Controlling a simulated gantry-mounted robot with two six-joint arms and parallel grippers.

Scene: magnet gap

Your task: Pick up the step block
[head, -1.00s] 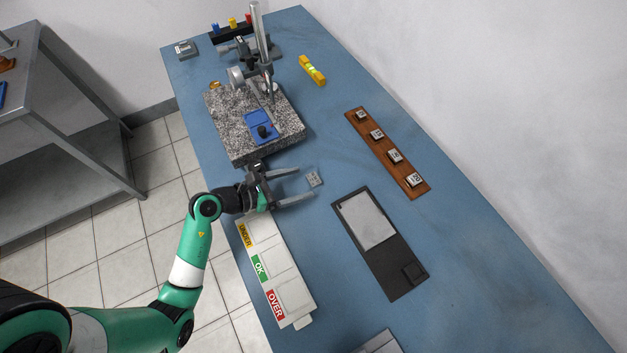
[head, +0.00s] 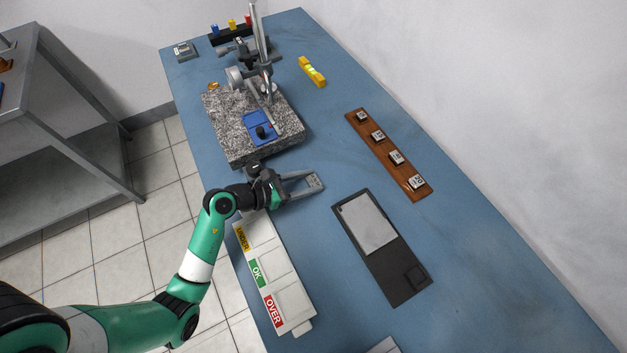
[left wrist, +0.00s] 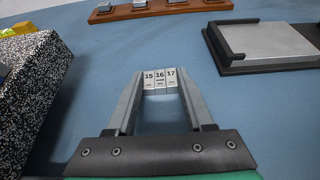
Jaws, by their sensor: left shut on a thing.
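The step block (left wrist: 160,77) is a small pale grey block marked 15, 16 and 17 in the left wrist view. It sits between the fingertips of my left gripper (left wrist: 159,84), which is shut on it. In the head view the step block (head: 314,181) shows at the tips of my left gripper (head: 313,183), over the blue table between the granite plate and the black tray. I cannot tell whether it touches the table. My right gripper is not in view.
A granite plate (head: 222,133) with a gauge stand lies behind my left gripper. A white UNDER/OK/OVER tray (head: 289,291) lies in front of it. A black tray with a grey pad (head: 400,275) and a wooden rack (head: 390,165) of small blocks lie to the right.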

